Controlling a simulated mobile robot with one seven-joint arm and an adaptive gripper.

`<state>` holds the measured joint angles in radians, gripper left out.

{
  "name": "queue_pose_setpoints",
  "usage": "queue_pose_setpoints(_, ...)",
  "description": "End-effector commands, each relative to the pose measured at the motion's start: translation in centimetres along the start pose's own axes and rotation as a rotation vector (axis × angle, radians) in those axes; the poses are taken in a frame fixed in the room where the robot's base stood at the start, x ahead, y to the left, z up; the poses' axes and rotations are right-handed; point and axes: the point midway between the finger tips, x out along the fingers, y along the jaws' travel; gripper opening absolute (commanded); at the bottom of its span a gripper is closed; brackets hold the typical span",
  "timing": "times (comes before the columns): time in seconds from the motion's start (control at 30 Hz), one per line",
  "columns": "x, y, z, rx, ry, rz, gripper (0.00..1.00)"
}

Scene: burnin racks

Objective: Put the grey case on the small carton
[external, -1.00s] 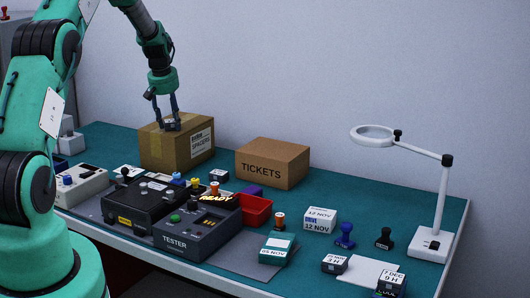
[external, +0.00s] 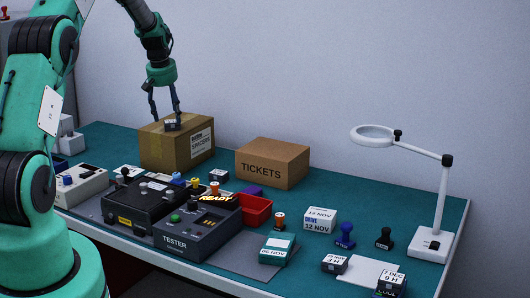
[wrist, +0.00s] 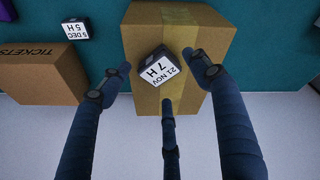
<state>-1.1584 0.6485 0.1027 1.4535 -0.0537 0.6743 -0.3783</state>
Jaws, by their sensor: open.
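A small dark grey case (external: 172,125) with a white label sits on top of the brown SPACERS carton (external: 163,152) at the back left. In the wrist view the case (wrist: 150,72) reads "21 NOV 7 H" and lies turned at an angle on the carton top (wrist: 140,33), partly over its yellow tape. My gripper (external: 166,115) is open just above the case. In the wrist view its fingers (wrist: 157,62) are spread to both sides of the case, with a third finger below it. Visible gaps separate the side fingers from the case.
A TICKETS carton (external: 272,164) stands right of the SPACERS carton. Another dark labelled case (external: 219,175) is on the table between them. A tester (external: 198,232), a red bin (external: 256,211), stamps and a lamp (external: 432,240) stand further forward and right. Bare tabletop shows at the right rear.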

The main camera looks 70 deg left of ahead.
Motion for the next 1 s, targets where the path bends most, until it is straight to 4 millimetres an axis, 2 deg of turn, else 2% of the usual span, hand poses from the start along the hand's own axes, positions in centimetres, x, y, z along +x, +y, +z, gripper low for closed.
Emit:
queue_pose_setpoints(0.3, -5.4, 0.0, -0.1, 0.000, 0.002, 0.001, 0.63)
queue_pose_setpoints(0.5, -7.8, 0.0, 0.0, 0.000, 0.002, 0.000, 0.63)
queue_pose_setpoints(0.7, -8.8, 0.0, 0.0, 0.000, 0.000, 0.000, 0.63)
queue_pose_setpoints(1.0, -8.9, 0.0, 0.0, 0.000, 0.000, 0.000, 0.63)
